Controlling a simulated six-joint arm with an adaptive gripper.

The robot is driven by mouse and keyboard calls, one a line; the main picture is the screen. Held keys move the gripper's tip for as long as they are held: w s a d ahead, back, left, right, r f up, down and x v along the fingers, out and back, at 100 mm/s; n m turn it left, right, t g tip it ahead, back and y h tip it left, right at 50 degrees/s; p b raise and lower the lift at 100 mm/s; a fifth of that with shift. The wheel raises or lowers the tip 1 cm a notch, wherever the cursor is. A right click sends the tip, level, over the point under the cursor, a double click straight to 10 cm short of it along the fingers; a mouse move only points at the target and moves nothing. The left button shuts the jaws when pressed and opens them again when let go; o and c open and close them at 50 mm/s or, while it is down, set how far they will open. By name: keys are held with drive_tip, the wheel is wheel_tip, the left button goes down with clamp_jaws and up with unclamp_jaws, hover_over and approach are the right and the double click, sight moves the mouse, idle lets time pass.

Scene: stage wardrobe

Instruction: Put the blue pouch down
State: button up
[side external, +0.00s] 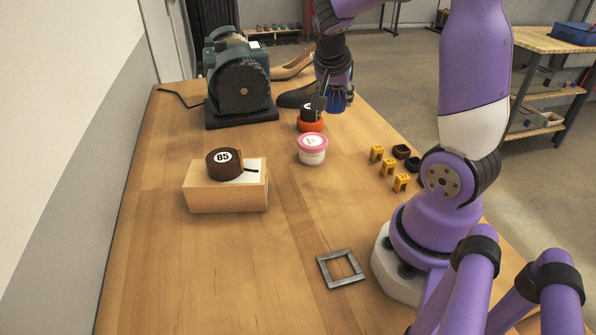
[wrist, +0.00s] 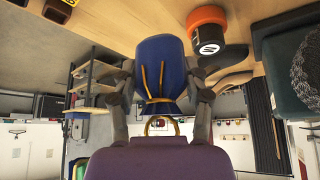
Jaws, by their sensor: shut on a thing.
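The blue pouch (wrist: 163,70) is between the two fingers of my gripper (wrist: 161,95) in the wrist view, with a yellow drawstring on it. In the side view the pouch (side external: 336,101) hangs under my gripper (side external: 335,92), which is shut on it. It looks held above the far part of the wooden table (side external: 240,270), right of the orange-and-black container (side external: 311,118). Its exact height over the table is hard to tell.
A grinder-like machine (side external: 238,85) and shoes (side external: 293,66) stand at the back. A pink-lidded tub (side external: 312,150), yellow pieces (side external: 387,168), a tape roll (side external: 224,164) on a wooden block (side external: 215,198) and a grey square frame (side external: 341,268) are nearer. The front left is clear.

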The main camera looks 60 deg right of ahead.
drive_tip(key=shift+m+g, duration=0.3)
drive_tip(key=shift+m, duration=0.3)
drive_tip(key=s+d+f, duration=0.2)
drive_tip(key=d, duration=0.1)
drive_tip(key=s+d+f, duration=0.2)
drive_tip(key=d, duration=0.2)
drive_tip(key=s+d+f, duration=0.2)
drive_tip(key=s+d, duration=0.1)
drive_tip(key=shift+d+f, duration=0.35)
drive_tip(key=shift+f, duration=2)
drive_tip(key=shift+f, duration=0.1)
drive_tip(key=o, duration=1)
drive_tip(key=shift+o, duration=0.2)
